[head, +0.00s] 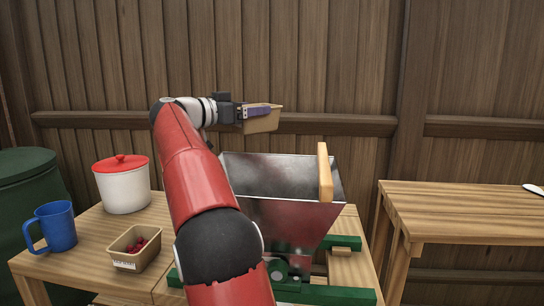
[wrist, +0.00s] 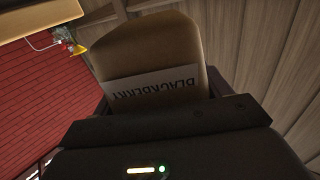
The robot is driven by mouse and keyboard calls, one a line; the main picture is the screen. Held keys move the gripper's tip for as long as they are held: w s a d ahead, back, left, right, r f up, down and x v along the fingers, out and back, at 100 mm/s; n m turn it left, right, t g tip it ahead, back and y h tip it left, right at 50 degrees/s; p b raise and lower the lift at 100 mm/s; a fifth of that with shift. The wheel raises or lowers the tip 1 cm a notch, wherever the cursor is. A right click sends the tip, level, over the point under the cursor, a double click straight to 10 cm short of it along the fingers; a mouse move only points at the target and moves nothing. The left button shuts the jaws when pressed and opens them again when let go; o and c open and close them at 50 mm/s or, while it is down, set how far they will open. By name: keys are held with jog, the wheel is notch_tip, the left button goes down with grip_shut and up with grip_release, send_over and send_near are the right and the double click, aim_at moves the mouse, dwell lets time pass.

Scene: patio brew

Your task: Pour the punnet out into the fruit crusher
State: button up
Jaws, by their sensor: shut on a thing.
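My gripper (head: 254,111) is shut on a tan cardboard punnet (head: 263,124), held in the air above the back of the fruit crusher. The punnet looks about level in the head view; its contents are hidden. In the wrist view the punnet (wrist: 150,50) fills the middle, with a label reading BLACKBERRY upside down. The fruit crusher (head: 290,217) is a metal hopper with a wooden bar on its right rim, on a green frame. My arm covers its left side. The hopper's visible inside walls look bare; its bottom is hidden.
A second punnet (head: 128,258) with red berries stands on the left table (head: 85,262), near a blue mug (head: 57,226) and a white pot with a red lid (head: 122,188). A dark green barrel (head: 30,205) is at far left. Another wooden table (head: 470,205) stands at right.

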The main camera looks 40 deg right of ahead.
aim_at(268, 125)
jog(key=s+a+f+m, duration=0.15)
jog(key=a+f, duration=0.25)
jog(key=a, duration=0.8)
jog(key=d+r+m, duration=0.1)
jog(key=d, duration=0.3)
jog(key=s+d+r, duration=0.1)
jog(key=d, duration=0.3)
jog(key=s+d+m, duration=0.1)
jog(key=d, duration=0.4)
jog(key=shift+s+r+m, duration=0.2)
jog(key=shift+r+m, duration=0.15)
jog(key=shift+r, duration=0.05)
jog(key=s+m, duration=0.1)
jog(key=s+f+m, duration=0.1)
jog(key=s+a+f+m, duration=0.1)
jog(key=shift+s, duration=0.2)
jog(key=shift+s+r+m, duration=0.2)
jog(key=shift+s+m, duration=0.05)
jog(key=shift+m, duration=0.45)
jog(key=shift+s+r+m, duration=0.2)
jog(key=shift+m, duration=0.5)
jog(key=shift+s+m+b, duration=0.1)
jog(key=shift+m+b, duration=0.25)
jog(key=shift+m, duration=0.15)
jog(key=b, duration=0.1)
jog(key=m+b, duration=0.1)
jog(key=shift+s+r+m+b, duration=0.25)
jog(key=shift+m+b, duration=0.05)
jog(key=shift+b, duration=0.05)
